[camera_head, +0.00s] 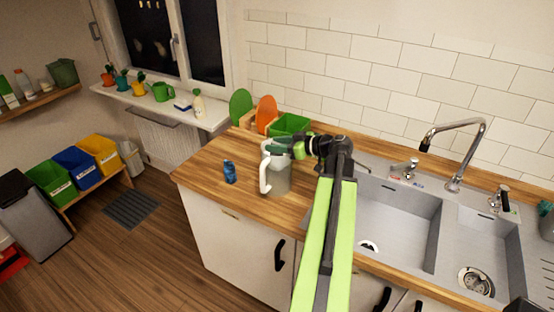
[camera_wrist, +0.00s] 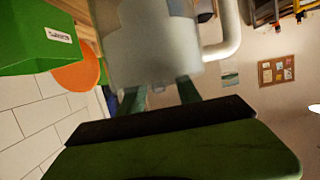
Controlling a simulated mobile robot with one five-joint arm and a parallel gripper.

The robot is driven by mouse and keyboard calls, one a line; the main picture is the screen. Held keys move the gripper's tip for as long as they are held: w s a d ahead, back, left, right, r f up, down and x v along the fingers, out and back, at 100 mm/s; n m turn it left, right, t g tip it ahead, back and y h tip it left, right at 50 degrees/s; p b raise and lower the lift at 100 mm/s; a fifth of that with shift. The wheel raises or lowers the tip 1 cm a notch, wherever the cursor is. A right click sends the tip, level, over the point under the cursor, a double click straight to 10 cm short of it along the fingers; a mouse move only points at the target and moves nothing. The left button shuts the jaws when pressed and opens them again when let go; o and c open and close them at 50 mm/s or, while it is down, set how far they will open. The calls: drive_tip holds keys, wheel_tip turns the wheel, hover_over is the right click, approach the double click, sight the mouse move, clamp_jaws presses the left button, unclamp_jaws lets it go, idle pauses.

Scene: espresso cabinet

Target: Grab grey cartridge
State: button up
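A translucent grey jug with a white handle (camera_head: 265,178) stands on the wooden counter left of the sink. It fills the top middle of the wrist view (camera_wrist: 150,45), with its handle at the right. I cannot clearly identify a grey cartridge; one inside the jug would be hidden.
A green bin (camera_head: 289,124) stands behind the jug, beside orange (camera_head: 266,115) and green (camera_head: 241,105) boards. A small blue bottle (camera_head: 230,171) stands to the left. The sink (camera_head: 395,225) and tap (camera_head: 460,150) are to the right. The counter's left part is mostly clear.

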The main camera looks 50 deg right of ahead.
clamp_jaws()
idle(1.4)
